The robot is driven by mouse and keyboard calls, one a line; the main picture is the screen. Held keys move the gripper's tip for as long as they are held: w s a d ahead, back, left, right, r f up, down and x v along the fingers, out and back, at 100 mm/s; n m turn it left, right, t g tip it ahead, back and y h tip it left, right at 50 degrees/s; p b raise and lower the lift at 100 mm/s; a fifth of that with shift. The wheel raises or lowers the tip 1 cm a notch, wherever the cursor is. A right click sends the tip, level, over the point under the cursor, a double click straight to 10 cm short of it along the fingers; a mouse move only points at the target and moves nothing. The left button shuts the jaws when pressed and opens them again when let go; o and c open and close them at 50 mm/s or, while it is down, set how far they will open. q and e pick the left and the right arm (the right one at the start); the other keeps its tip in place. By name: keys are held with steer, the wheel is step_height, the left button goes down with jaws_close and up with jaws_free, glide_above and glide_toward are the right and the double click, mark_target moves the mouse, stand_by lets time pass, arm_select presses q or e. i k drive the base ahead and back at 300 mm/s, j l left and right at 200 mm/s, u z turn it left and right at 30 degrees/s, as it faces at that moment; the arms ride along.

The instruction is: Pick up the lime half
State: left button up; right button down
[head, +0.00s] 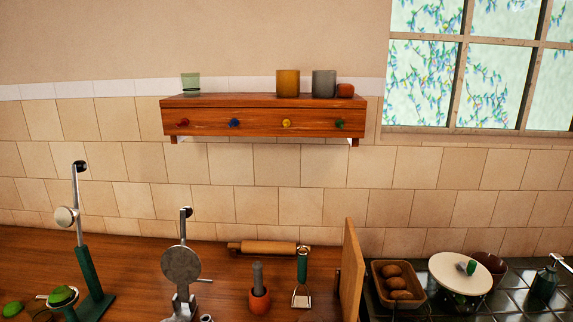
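A green rounded piece (12,308) lies on the wooden counter at the lower left edge of the head view; it looks like a lime half, but its cut face cannot be made out. A second green rounded piece (62,295) sits in a light ring or cup beside the green-based stand (95,290); whether it is a lime half or part of the stand is unclear. Neither of my grippers is in view.
A grey metal press (182,265), orange mortar (260,301), masher (302,280) and rolling pin (268,247) stand or lie on the counter (130,262). An upright board (351,270) separates them from the basket (388,301) and lidded pot (450,268). A shelf (262,122) hangs above.

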mark_target(62, 292)
steer(key=i+j+u, duration=0.1)
steer(key=u, duration=1.3)
steer(key=i+j, duration=0.05)
